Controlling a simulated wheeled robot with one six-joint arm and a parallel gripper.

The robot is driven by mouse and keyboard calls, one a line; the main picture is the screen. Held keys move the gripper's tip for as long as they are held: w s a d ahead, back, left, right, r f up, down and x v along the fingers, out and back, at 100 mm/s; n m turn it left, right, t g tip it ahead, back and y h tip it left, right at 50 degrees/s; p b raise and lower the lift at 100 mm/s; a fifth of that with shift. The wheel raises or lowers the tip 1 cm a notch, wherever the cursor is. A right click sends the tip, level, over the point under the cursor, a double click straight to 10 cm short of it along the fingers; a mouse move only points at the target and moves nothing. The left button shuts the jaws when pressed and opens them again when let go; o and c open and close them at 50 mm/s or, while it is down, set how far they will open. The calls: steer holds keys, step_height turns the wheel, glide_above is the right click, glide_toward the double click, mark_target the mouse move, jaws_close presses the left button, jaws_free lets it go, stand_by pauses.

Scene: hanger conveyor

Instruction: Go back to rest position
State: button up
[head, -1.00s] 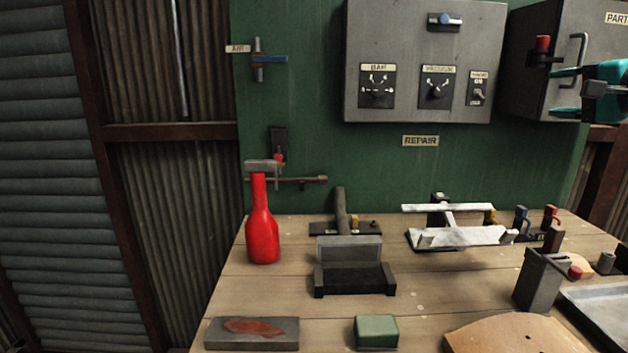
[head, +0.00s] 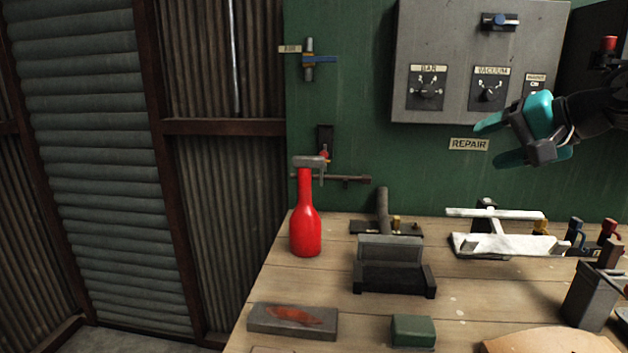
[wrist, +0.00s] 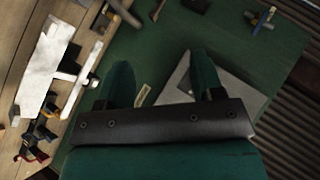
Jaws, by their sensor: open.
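My gripper (head: 484,142) is at the right of the head view, in front of the green board and below the grey control box (head: 448,50). Its teal fingers are spread apart with nothing between them. In the wrist view my gripper's two fingers (wrist: 160,82) also stand apart and empty, with the green board (wrist: 145,45) behind them. My gripper hangs above the workbench (head: 330,280) and touches nothing that I can see.
A red bottle (head: 305,225) stands at the bench's left, near a grey stone block (head: 262,318) and a green block (head: 413,331). A black holder (head: 393,275) and a white metal frame (head: 505,240) sit behind. Free floor shows at left.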

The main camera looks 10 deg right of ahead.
steer(key=s+a+f+n+g, duration=0.2)
steer(key=s+a+f, duration=0.1)
steer(key=a, duration=0.3)
steer(key=s+a+f+n+g, duration=0.2)
steer(key=s+a+n, duration=0.1)
steer(key=a, duration=0.4)
steer(key=s+a+f+n+g+h, duration=0.1)
steer(key=s+a+f+n+g, duration=0.2)
steer(key=s, duration=0.6)
steer(key=s+a+f+n+g+h, duration=0.1)
steer(key=s+a+f+n+g, duration=0.2)
steer(key=s, duration=0.6)
step_height(320, 180, down, 3)
steer(key=a+n, duration=0.2)
steer(key=n, duration=0.1)
steer(key=shift+s+a+f, duration=0.15)
steer(key=shift+s+a, duration=0.15)
